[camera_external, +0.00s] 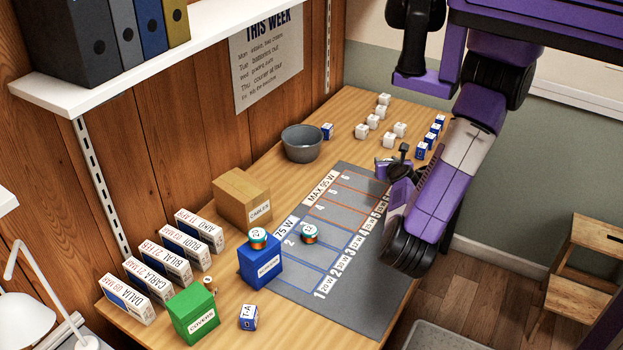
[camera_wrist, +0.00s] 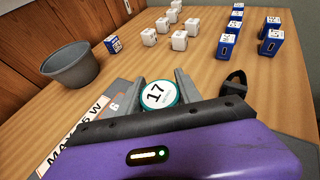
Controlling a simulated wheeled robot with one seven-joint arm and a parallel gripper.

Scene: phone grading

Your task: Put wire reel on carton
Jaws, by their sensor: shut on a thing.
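My gripper (camera_external: 392,168) is over the far right part of the grey mat (camera_external: 350,312). In the wrist view my gripper (camera_wrist: 161,86) is shut on a wire reel (camera_wrist: 157,95) with a teal rim and a white top marked 17. I cannot make out this reel clearly in the external view. A brown carton (camera_external: 233,203) labelled CABLES stands closed against the wall, left of the mat and well away from my gripper. Another reel (camera_external: 257,238) sits on a blue box (camera_external: 262,270), and a similar reel (camera_external: 308,233) lies on the mat.
A grey bowl (camera_external: 302,144) stands behind the mat, with a blue box beside it. Several small white and blue boxes (camera_external: 421,150) stand at the far right. A green box (camera_external: 194,315) and a row of white cartons (camera_external: 150,290) fill the near left. A shelf (camera_external: 140,75) overhangs the left.

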